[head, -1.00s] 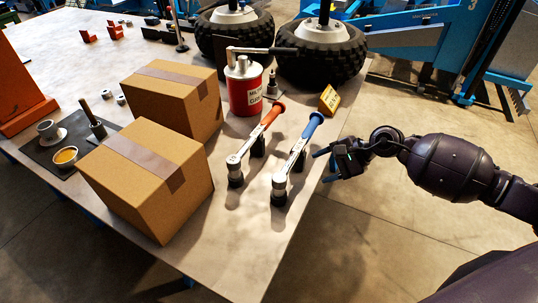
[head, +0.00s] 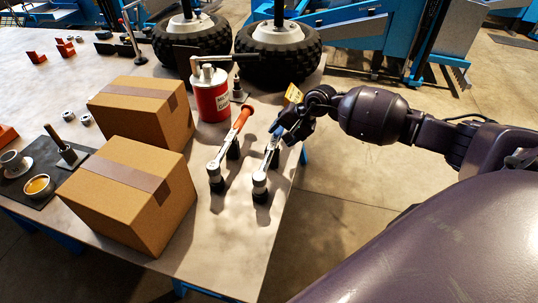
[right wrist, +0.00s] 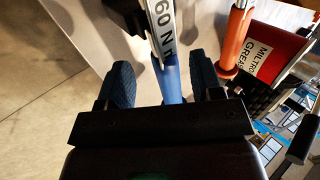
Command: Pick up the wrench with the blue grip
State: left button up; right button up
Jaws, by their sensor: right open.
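The wrench with the blue grip (head: 268,160) rests on black supports near the right edge of the table, its silver head toward the front. In the head view my right gripper (head: 281,127) is at the blue grip and hides most of it. In the right wrist view the two dark textured fingers of the gripper (right wrist: 163,72) are apart, with the blue grip (right wrist: 171,84) between them and gaps on both sides. The wrench's silver shaft with printed lettering runs on beyond the fingers. My left gripper does not show.
An orange-grip wrench (head: 232,135) stands close on the left. Behind it are a red grease can (head: 211,97) and a small yellow sign (head: 293,93). Cardboard boxes (head: 125,200) fill the left, and large tires (head: 278,58) stand behind. Open floor lies right of the table.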

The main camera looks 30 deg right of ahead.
aim_at(278, 135)
jog(key=shift+w+x, duration=0.2)
jog(key=shift+x, duration=1.1)
jog(key=shift+w+x, duration=0.2)
jog(key=shift+x, duration=1.1)
jog(key=shift+d+r, duration=0.15)
jog(key=shift+r, duration=0.1)
grip_shut()
